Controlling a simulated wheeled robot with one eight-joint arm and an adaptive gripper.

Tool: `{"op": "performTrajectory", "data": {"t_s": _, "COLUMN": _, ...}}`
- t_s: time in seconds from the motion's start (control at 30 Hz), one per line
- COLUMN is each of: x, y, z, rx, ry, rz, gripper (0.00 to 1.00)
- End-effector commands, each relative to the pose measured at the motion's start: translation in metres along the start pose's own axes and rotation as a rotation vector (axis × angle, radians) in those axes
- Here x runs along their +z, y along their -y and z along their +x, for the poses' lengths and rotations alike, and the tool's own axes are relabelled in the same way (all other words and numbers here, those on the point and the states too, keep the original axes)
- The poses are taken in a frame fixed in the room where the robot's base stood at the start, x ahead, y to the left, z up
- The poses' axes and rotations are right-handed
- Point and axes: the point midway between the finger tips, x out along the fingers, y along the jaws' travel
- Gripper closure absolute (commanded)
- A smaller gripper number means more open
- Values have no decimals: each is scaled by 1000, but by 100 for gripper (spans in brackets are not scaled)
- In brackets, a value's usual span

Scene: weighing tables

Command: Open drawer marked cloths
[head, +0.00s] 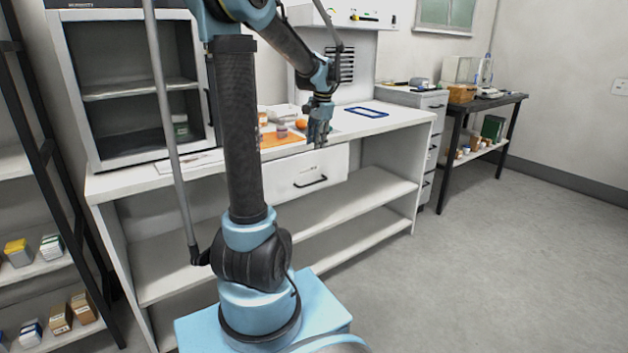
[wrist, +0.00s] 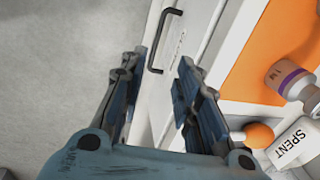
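A white drawer (head: 283,178) with a black bar handle (head: 311,182) hangs under the white counter; its small label is too small to read. The wrist view shows the drawer front (wrist: 180,50), the handle (wrist: 161,36) and faint lettering I cannot make out. My gripper (head: 319,138) is above and in front of the drawer, near the counter's front edge. In the wrist view my gripper (wrist: 161,62) is open and empty, its fingers apart. The handle lies beyond the fingertips, roughly between them, and appears untouched. The drawer looks closed.
On the counter (head: 385,124) are an orange mat (head: 280,138), an orange ball (wrist: 259,134), a purple-banded bottle (wrist: 287,78), a white SPENT container (wrist: 294,142) and a blue frame (head: 367,112). A grey drawer unit (head: 433,101) stands right. Open floor lies in front.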

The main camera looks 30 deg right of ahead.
Motion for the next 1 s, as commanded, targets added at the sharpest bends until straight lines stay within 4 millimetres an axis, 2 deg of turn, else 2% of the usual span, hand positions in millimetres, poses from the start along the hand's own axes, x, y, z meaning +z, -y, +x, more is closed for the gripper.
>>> {"op": "performTrajectory", "data": {"t_s": 0.03, "x": -9, "y": -2, "z": 0, "rx": -1, "ry": 0, "rz": 20, "gripper": 70}}
{"op": "performTrajectory", "data": {"t_s": 0.13, "x": -19, "y": -4, "z": 2, "rx": -2, "ry": 0, "rz": 44, "gripper": 70}}
{"op": "performTrajectory", "data": {"t_s": 0.37, "x": -21, "y": -4, "z": 20, "rx": -3, "ry": 0, "rz": 49, "gripper": 70}}
{"op": "performTrajectory", "data": {"t_s": 1.0, "x": -21, "y": -4, "z": 124, "rx": -3, "ry": -1, "rz": 48, "gripper": 70}}
